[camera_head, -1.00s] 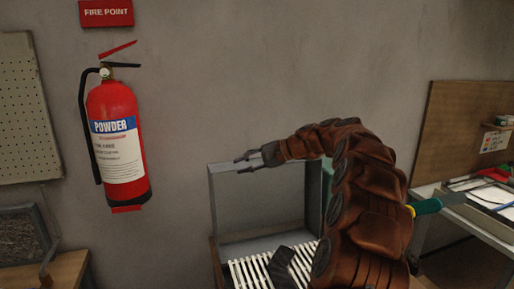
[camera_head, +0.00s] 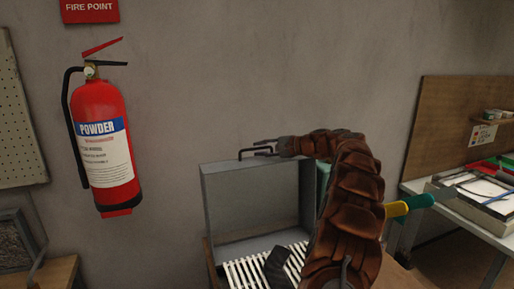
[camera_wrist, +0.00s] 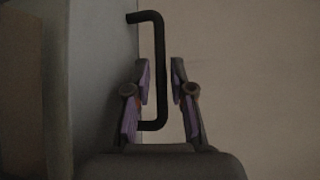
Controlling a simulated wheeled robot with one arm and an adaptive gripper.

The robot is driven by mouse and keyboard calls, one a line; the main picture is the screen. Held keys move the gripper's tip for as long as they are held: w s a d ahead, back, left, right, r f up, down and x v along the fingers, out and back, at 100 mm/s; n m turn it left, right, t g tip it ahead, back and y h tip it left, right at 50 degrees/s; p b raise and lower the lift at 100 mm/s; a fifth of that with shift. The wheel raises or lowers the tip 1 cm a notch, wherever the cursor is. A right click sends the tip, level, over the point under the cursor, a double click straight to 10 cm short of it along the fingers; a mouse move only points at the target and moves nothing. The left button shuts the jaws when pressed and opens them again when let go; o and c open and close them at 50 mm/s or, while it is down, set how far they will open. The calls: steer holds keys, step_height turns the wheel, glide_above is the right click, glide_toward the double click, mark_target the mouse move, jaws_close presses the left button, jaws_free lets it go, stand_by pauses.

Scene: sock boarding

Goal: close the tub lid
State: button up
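The tub lid (camera_head: 255,200) is a grey panel standing open and upright behind the tub in the head view. A dark U-shaped handle (camera_head: 243,154) sits on its top edge. My gripper (camera_head: 263,147) is at that handle, reaching in from the right. In the wrist view the fingers (camera_wrist: 160,85) stand apart, one on each side of the black handle bar (camera_wrist: 159,60), with gaps visible. The lid's face (camera_wrist: 95,80) fills the left of that view. The tub's right part is hidden behind my arm.
White slats (camera_head: 245,272) with a dark item (camera_head: 277,268) lie below the lid. A fire extinguisher (camera_head: 103,145) hangs on the wall at left. At right is a bench (camera_head: 460,212) with trays, and a yellow-and-green handled tool (camera_head: 408,206) shows beside my arm.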

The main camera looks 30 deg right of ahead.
steer(key=shift+x, duration=1)
steer(key=shift+d, duration=0.1)
jaws_close()
